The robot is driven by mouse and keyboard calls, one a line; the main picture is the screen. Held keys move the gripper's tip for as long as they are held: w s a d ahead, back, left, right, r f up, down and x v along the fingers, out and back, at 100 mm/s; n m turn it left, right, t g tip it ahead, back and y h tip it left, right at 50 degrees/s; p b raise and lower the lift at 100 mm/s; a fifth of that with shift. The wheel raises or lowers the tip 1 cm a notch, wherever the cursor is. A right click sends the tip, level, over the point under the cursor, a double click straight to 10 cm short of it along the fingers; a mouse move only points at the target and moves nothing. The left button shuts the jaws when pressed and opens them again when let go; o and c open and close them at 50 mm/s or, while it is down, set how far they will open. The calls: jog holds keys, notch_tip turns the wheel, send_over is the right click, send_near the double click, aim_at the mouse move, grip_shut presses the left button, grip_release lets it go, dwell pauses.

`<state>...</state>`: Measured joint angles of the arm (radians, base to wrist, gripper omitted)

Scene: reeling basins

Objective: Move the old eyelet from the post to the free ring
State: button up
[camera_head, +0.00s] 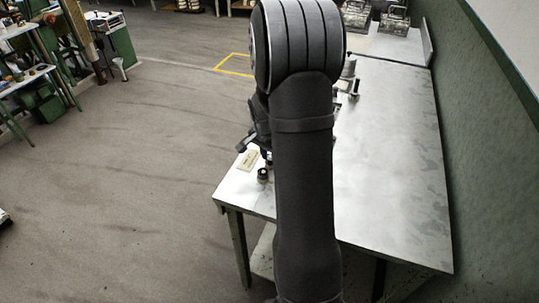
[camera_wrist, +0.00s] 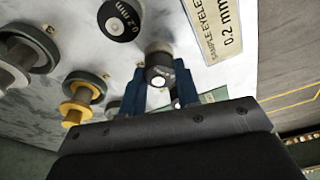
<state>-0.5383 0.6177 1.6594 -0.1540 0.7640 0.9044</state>
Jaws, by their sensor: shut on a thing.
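In the wrist view, my gripper (camera_wrist: 160,90) has its two blue fingers on either side of a small black-faced eyelet (camera_wrist: 158,74) with pale lettering, and is shut on it. The lettering is too small to read, so I cannot tell surely that it is the old eyelet. A ring with a yellow spool-like piece (camera_wrist: 76,112) lies to the left, and another ring holds a grey piece (camera_wrist: 8,76). In the head view my arm hides the gripper's jaws.
A black eyelet marked 0.2 mm (camera_wrist: 120,18) stands near a sample eyelet tag (camera_wrist: 215,30). In the head view the tag (camera_head: 248,160) lies near the left edge of the metal table (camera_head: 400,170). The table's right part is clear. Machines stand at the back.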

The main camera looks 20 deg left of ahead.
jog(key=shift+f, duration=0.15)
jog(key=o, duration=1.5)
jog(key=shift+r, duration=3.55)
notch_tip(320, 180, down, 7)
jog(key=shift+f, duration=0.1)
jog(key=shift+r, duration=0.2)
